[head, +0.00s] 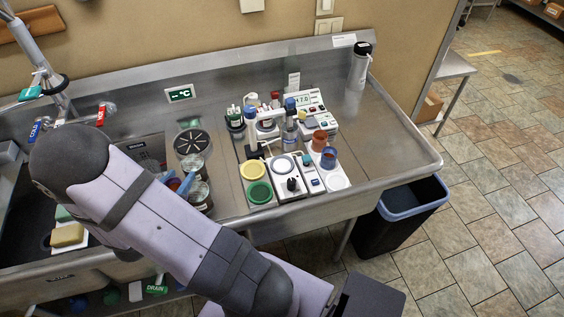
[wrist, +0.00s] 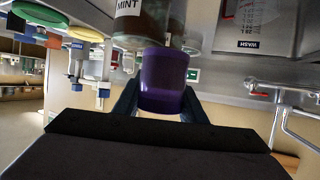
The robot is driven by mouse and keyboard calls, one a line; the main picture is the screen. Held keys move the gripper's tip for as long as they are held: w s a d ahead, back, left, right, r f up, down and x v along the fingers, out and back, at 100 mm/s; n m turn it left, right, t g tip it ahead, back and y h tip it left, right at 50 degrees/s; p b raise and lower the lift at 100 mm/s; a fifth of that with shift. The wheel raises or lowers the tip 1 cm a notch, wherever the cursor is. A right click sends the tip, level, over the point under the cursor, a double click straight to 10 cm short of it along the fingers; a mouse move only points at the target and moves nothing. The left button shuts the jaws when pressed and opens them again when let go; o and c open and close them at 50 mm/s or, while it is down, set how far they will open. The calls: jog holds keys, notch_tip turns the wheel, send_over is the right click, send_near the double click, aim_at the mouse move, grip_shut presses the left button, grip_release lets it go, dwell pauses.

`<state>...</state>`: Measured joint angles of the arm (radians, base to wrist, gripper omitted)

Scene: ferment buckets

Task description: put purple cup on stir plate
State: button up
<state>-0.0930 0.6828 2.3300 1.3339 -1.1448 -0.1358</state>
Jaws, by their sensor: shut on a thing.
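The purple cup (wrist: 163,80) is in the middle of the wrist view, between the two fingers of my gripper (wrist: 160,100), which is shut on it. A glass jar labelled MINT (wrist: 140,28) is close beyond the cup; I cannot tell if they touch. In the head view my arm hides the cup and my gripper.
A yellow lid (head: 252,170) and a green lid (head: 259,192) lie left of the stir plate. Jars (head: 199,197) stand beside my arm. Red and blue cups (head: 328,158), bottles and a meter (head: 305,101) crowd the right and back. The counter's far right is mostly clear.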

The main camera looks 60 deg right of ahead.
jog(key=s+a+n+t+y+p, duration=0.2)
jog(key=a+n+t+p, duration=0.15)
jog(key=a, duration=1.55)
jog(key=w+d+r+n+t+y+b, duration=0.1)
jog(key=w+d+r+b, duration=0.1)
jog(key=w+d, duration=0.45)
jog(key=w+d+r+n+t+b, duration=0.1)
jog(key=w+d+r+b, duration=0.2)
jog(key=w, duration=0.7)
jog(key=w+d+r+n+t+y+b, duration=0.1)
jog(key=d+r+y, duration=0.1)
jog(key=d+r, duration=0.45)
jog(key=w+d+r+n+t+y+b, duration=0.1)
jog(key=d+r+n+b, duration=0.15)
jog(key=d, duration=0.75)
jog(key=s+d+r+y+b, duration=0.1)
jog(key=s+d+r+y, duration=0.15)
jog(key=s+d, duration=0.4)
jog(key=s+d+f+b, duration=0.2)
jog(key=s+d, duration=0.2)
jog(key=s, duration=0.4)
jog(key=s+d+f+h+b, duration=0.1)
jog(key=s+d, duration=0.4)
jog(key=s, duration=0.4)
jog(key=s+d+f+b, duration=0.2)
jog(key=s+d, duration=0.2)
jog(key=s, duration=0.4)
notch_tip(320, 180, down, 14)
jog(key=shift+s+r+p, duration=0.15)
jog(key=shift+p, duration=0.15)
